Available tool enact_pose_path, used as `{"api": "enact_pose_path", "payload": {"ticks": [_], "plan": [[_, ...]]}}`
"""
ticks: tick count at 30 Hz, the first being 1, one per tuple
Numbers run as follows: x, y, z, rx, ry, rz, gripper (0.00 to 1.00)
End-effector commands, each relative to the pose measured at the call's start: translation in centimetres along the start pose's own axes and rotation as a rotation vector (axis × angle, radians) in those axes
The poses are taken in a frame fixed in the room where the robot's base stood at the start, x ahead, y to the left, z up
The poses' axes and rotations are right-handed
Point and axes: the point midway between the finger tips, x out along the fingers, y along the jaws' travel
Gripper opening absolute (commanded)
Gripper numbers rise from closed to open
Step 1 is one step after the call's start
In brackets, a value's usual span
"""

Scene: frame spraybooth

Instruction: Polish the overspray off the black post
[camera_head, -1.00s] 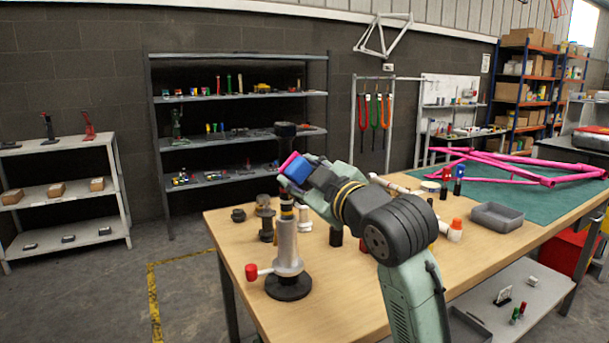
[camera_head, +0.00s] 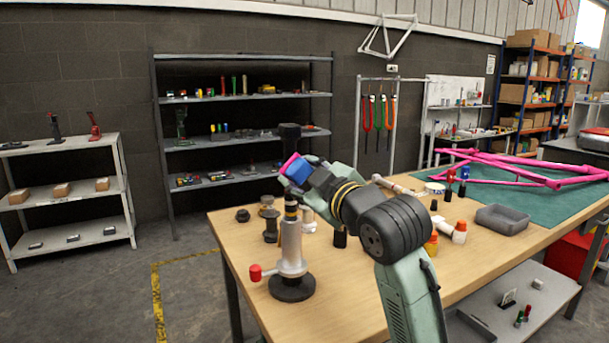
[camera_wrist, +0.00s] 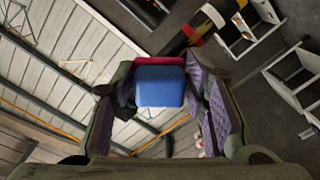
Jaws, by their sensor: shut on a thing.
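My gripper (camera_head: 308,178) is shut on a small blue block (camera_head: 299,170) with a pink face. In the wrist view the blue block (camera_wrist: 160,87) sits between the two fingers, with a dark pink edge behind it. The black post (camera_head: 290,206) stands upright in a silver clamp stand (camera_head: 291,245) with a round black base and a red-ended handle. Pale bands show on the post's lower part. A black head above the block appears to be its top; the block and gripper hide the middle. I cannot tell whether the pink face touches the post.
The wooden table (camera_head: 350,300) also bears small dark parts (camera_head: 270,225) behind the stand, bottles (camera_head: 459,232), a grey tray (camera_head: 501,219) and a pink frame (camera_head: 500,170) on a green mat. Dark shelving (camera_head: 240,98) stands against the back wall.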

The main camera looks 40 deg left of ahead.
Motion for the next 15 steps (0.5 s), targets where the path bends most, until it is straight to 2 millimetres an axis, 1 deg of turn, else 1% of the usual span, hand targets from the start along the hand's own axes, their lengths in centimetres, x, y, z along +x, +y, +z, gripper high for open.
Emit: {"api": "enact_pose_path", "payload": {"ticks": [1, 9, 15], "plan": [[0.0, -0.4, 0.5, 0.0, -0.001, 0.0, 0.19], [-0.1, -2.1, 2.3, 0.0, -0.001, 0.001, 0.19], [-0.1, -2.4, 2.6, 0.0, 0.0, 0.001, 0.19]]}}
